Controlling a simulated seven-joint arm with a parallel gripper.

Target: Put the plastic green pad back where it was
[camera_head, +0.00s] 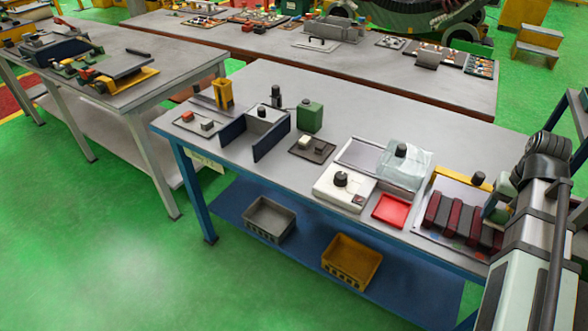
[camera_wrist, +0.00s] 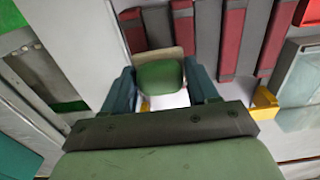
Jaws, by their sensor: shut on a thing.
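My gripper (camera_wrist: 163,92) shows in the wrist view with its two dark teal fingers on either side of a green pad (camera_wrist: 160,77) with a beige far edge. It is shut on this pad. In the head view my gripper (camera_head: 492,208) is at the right end of the front table, over or beside a tray of dark red and grey bars (camera_head: 452,215). My arm hides much of that area, and the pad cannot be made out there. In the wrist view the red and grey bars (camera_wrist: 228,38) lie beyond the pad. I cannot tell whether the pad touches anything below.
Left of the bars are a red tray (camera_head: 391,210), a white box with a black knob (camera_head: 345,188) and a clear cover (camera_head: 405,168). A yellow bracket (camera_wrist: 264,103) stands close to the right finger. The front table's back middle (camera_head: 350,110) is clear.

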